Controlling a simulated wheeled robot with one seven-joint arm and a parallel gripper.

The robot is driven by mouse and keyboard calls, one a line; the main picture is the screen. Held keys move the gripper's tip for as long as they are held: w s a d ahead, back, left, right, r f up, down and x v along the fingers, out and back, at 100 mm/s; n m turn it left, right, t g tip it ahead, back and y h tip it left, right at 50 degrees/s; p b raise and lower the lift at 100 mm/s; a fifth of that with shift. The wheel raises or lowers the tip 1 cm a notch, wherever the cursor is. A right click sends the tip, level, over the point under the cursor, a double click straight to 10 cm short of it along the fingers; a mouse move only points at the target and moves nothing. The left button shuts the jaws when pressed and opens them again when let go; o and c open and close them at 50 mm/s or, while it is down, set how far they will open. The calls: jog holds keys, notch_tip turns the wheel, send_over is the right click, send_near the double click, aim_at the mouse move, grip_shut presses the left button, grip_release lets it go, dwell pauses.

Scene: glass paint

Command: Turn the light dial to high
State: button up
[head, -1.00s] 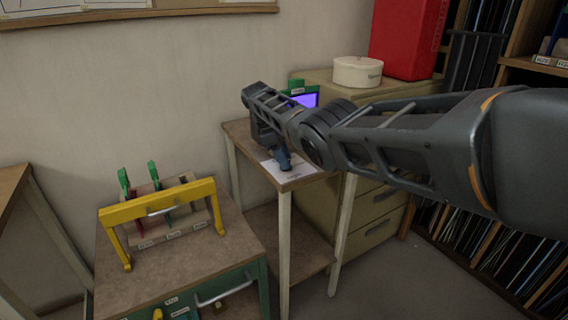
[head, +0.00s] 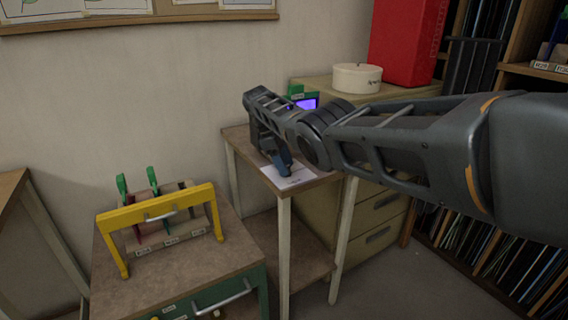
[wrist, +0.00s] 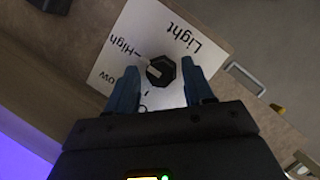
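The light dial (wrist: 160,71) is a black knob on a white panel (wrist: 185,32) printed "Light", "High" and "Low" in the wrist view. Its pale pointer mark seems to face the side of the "High" tick; the exact setting is hard to tell. My gripper (wrist: 162,82) is open, with its two blue fingers on either side of the knob's lower part and gaps visible between. In the head view my gripper (head: 283,168) points down over the white panel (head: 298,177) on a small wooden table; the knob is hidden there.
The small table (head: 238,136) stands by a beige drawer cabinet (head: 378,215). A white round box (head: 357,78) and red case (head: 405,40) sit on the cabinet. A yellow-framed rack (head: 160,208) stands at left.

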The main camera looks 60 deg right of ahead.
jog(key=shift+o, duration=0.4)
jog(key=shift+w+r, duration=0.25)
jog(key=shift+r, duration=0.25)
jog(key=b+v, duration=0.1)
jog(key=v, duration=0.5)
jog(key=shift+r, duration=0.35)
jog(key=shift+w+a, duration=0.1)
